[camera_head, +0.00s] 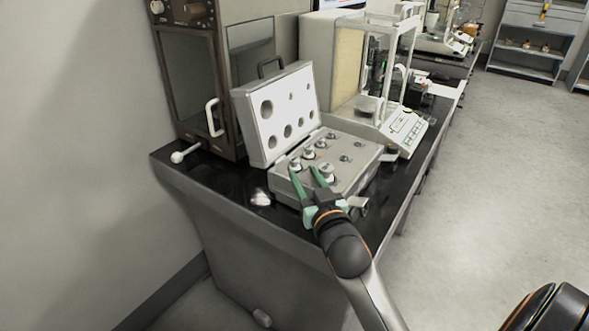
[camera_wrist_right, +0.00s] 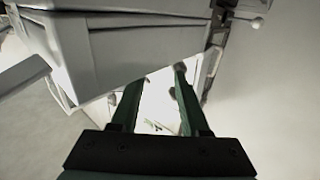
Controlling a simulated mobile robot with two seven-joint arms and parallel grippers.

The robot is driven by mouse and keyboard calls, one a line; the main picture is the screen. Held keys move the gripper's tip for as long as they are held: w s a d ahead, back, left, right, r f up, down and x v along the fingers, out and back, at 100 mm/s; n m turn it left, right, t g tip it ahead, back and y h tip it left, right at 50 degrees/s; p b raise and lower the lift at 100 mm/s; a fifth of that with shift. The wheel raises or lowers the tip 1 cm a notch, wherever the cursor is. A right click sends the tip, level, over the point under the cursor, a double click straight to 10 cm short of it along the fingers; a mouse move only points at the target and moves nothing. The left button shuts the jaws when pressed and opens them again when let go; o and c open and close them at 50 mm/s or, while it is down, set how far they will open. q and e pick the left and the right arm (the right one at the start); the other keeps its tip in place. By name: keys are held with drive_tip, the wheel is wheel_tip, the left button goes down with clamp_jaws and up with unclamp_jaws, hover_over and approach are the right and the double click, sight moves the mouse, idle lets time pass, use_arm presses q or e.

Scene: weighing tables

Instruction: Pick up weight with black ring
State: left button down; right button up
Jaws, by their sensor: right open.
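An open grey weight case (camera_head: 352,177) stands on the black table, with several metal weights in its tray. One weight (camera_head: 328,172) sits in the front part of the tray, just right of my right gripper's fingers. Another weight (camera_head: 296,164) sits near the tray's left edge. Which weight bears the black ring is too small to tell. My right gripper (camera_head: 304,170) is open, with its green fingers over the case's front left edge and nothing visible between them. In the wrist view its fingers (camera_wrist_right: 157,80) are apart, with overexposed brightness between them. My left gripper is not in view.
The raised case lid (camera_head: 286,128) stands behind the tray. A balance with a glass enclosure (camera_head: 405,128) stands to the right, and a dark cabinet (camera_head: 190,85) behind left. The black table's (camera_head: 215,185) front left is mostly clear, with a small shiny patch.

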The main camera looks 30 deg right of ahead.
sight(296, 162)
drive_tip(key=shift+x, duration=2.7)
drive_tip(key=shift+a+r, duration=0.15)
clamp_jaws()
